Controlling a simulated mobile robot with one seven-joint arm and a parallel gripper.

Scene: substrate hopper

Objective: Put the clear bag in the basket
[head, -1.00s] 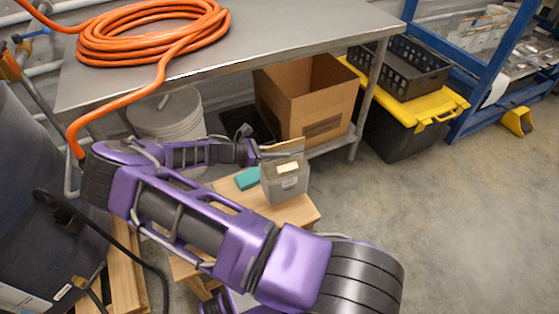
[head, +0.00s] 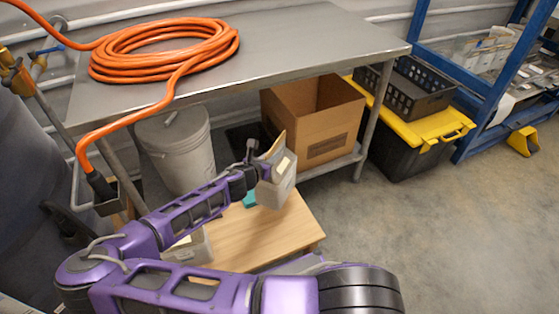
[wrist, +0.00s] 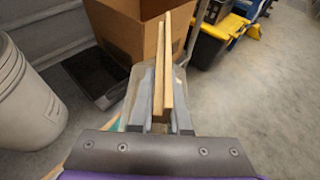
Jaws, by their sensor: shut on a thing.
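The clear bag (head: 283,180) is a greyish see-through pouch with a tan top edge and a pale label. My gripper (head: 263,170) is shut on its top edge and holds it tilted over the wooden stool's far side. In the wrist view, my gripper (wrist: 162,98) has its fingers either side of the tan top strip (wrist: 167,70); the bag body is mostly hidden below. The black basket (head: 420,98), with holes in its walls, sits on a yellow-lidded black tote at the right, well apart from the bag.
The wooden stool (head: 275,240) holds a teal block (head: 249,199) and a greyish item (head: 192,248) partly behind my arm. A cardboard box (head: 325,125) stands on the metal table's lower shelf. The table (head: 290,45) bears an orange hose (head: 160,50).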

